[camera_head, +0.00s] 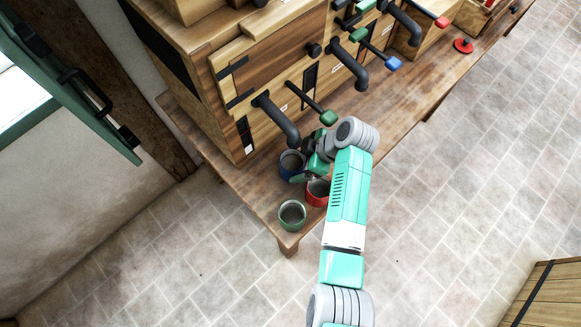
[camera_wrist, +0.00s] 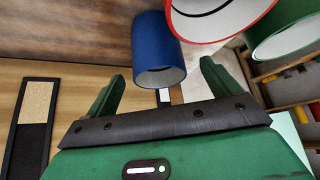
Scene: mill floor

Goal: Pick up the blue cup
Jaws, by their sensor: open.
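The blue cup (camera_head: 285,168) stands on the wooden bench under a dark spout, partly hidden by my gripper (camera_head: 306,170). In the wrist view the blue cup (camera_wrist: 157,45) appears between the two green fingers of my gripper (camera_wrist: 163,70), with its pale open mouth toward the palm. The fingers are apart and a gap shows on each side of the cup. I cannot tell how far the cup reaches in between them.
A red cup (camera_head: 317,194) stands close beside the blue cup, partly behind my arm. A green cup (camera_head: 292,214) stands near the bench corner. Dark spouts (camera_head: 279,121) and coloured levers (camera_head: 327,117) jut from the wooden mill (camera_head: 262,60) above the bench (camera_head: 252,204).

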